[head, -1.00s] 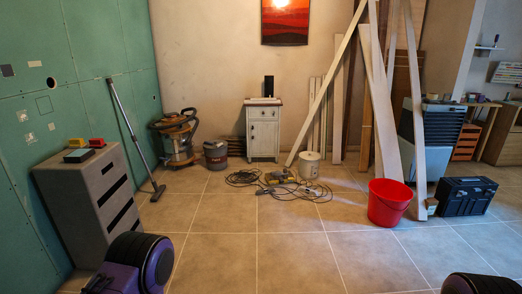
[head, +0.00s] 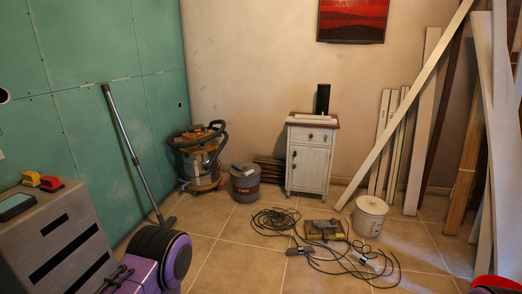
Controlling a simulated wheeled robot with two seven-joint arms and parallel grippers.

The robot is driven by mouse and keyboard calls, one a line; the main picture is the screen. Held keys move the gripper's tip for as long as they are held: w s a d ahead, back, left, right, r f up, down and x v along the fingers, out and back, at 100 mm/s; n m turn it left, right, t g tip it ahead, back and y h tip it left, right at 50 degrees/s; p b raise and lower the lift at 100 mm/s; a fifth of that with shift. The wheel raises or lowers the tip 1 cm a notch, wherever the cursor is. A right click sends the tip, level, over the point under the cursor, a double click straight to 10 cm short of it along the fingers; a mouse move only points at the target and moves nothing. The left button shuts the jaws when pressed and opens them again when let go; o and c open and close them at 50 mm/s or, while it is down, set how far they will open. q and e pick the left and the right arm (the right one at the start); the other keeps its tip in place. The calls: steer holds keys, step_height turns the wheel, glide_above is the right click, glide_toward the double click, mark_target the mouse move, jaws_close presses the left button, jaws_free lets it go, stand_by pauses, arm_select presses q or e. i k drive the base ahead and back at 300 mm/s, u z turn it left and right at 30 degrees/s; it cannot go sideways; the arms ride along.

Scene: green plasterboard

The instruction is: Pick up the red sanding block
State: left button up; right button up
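The red sanding block (head: 50,183) is a small red piece on top of the grey drawer unit (head: 62,222) at the left of the head view. It lies beside a yellow block (head: 31,178), close to the unit's back edge. A dark block with a teal top (head: 16,206) lies nearer to me on the same unit. My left arm shows at the bottom left, just right of the unit, but no gripper fingers can be made out. Only a dark bit of my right arm shows at the bottom right corner. Neither gripper is seen at the red block.
A vacuum cleaner (head: 200,160) stands by the green wall, its tube (head: 130,150) leaning there. A grey bucket (head: 245,183), white cabinet (head: 309,160), white bucket (head: 369,216) and leaning boards (head: 425,115) stand behind. Cables (head: 274,222) lie on the floor. A red bucket (head: 483,284) is at the lower right.

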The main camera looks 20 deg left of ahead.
mark_target(51, 184)
steer(key=u, duration=0.55)
steer(key=i, duration=1.4)
steer(key=u, duration=1.7)
steer(key=i, duration=1.15)
steer(key=u, duration=0.65)
